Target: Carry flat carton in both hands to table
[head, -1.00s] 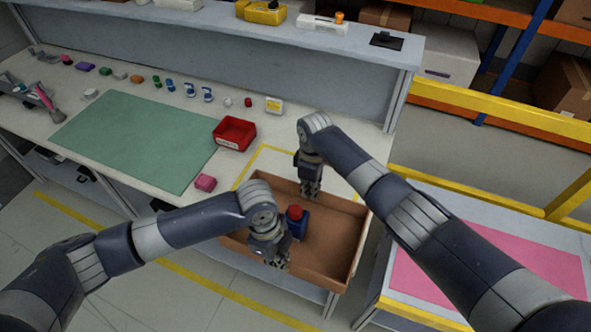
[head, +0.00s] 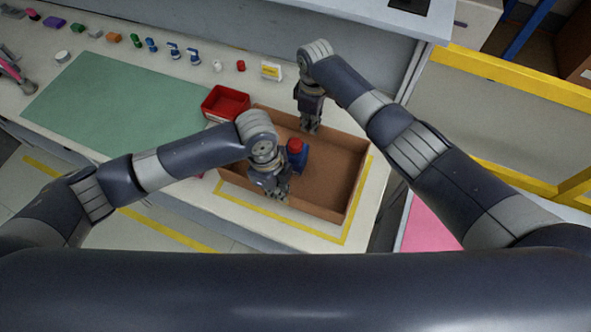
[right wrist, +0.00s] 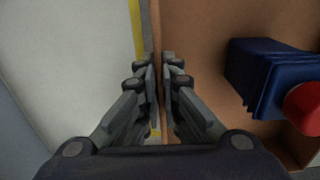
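The flat carton (head: 330,178) is a shallow open brown box over the right end of the worktable, inside a yellow taped outline. I cannot tell whether its bottom touches the table. A blue object with a red top (head: 297,154) stands inside it. My right gripper (head: 311,131) is at the far wall; in the right wrist view its fingers (right wrist: 160,85) close on either side of the carton wall (right wrist: 157,40). My left gripper (head: 277,195) is at the near wall and looks shut on it; its fingertips are partly hidden.
A red bin (head: 226,102) stands close to the carton's left side. A green mat (head: 110,108) and a row of small parts lie farther left. A yellow rail (head: 520,85) and a pink surface (head: 428,228) are at the right.

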